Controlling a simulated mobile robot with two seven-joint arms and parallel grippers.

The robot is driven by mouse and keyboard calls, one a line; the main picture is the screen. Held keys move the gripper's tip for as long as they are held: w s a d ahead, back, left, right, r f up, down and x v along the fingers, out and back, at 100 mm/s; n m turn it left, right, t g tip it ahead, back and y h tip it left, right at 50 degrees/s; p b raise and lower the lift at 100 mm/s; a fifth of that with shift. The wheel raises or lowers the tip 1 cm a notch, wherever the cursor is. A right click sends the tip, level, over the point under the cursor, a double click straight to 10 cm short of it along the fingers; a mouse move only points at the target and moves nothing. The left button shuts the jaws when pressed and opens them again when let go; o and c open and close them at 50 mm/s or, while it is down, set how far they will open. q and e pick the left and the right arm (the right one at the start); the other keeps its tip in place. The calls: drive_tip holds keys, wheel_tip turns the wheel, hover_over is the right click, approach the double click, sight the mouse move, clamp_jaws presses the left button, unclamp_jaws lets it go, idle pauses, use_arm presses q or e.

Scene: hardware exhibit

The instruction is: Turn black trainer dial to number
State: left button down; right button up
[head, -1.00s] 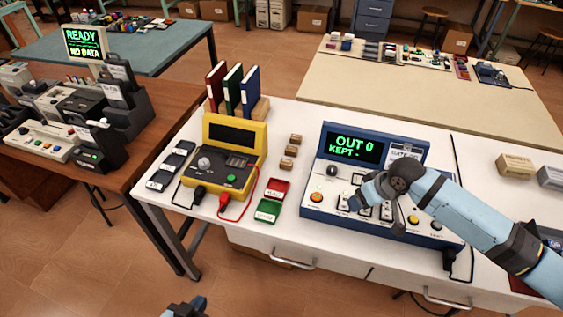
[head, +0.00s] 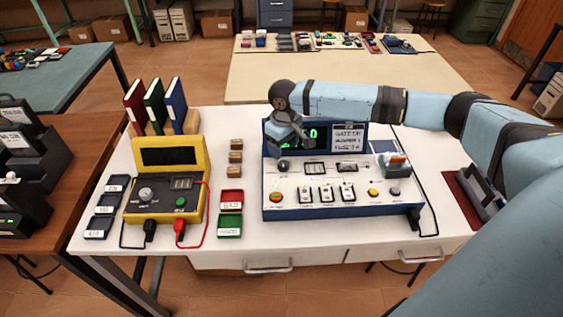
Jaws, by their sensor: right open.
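The blue and white trainer (head: 330,208) stands on the white table. Its black dial (head: 284,166) is a small round knob at the left of the panel; its marking is too small to read. My right gripper (head: 290,147) is open, pointing down just above and behind the dial, apart from it as far as I can tell. The gripper and wrist cover much of the trainer's display (head: 314,133), where a green digit, seemingly 0, shows. My left gripper is not in view.
Switches (head: 326,194) and coloured buttons line the trainer's front. A card (head: 348,137) stands beside the display. A yellow meter (head: 165,190) with leads, red and green trays (head: 230,226), small wooden blocks (head: 236,158) and binders (head: 155,103) are to the left. A cable runs right.

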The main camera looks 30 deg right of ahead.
sight(283, 163)
wheel_tip(283, 163, down, 7)
drive_tip(key=shift+r, duration=0.1)
idle(0.3)
drive_tip(key=c, duration=0.9)
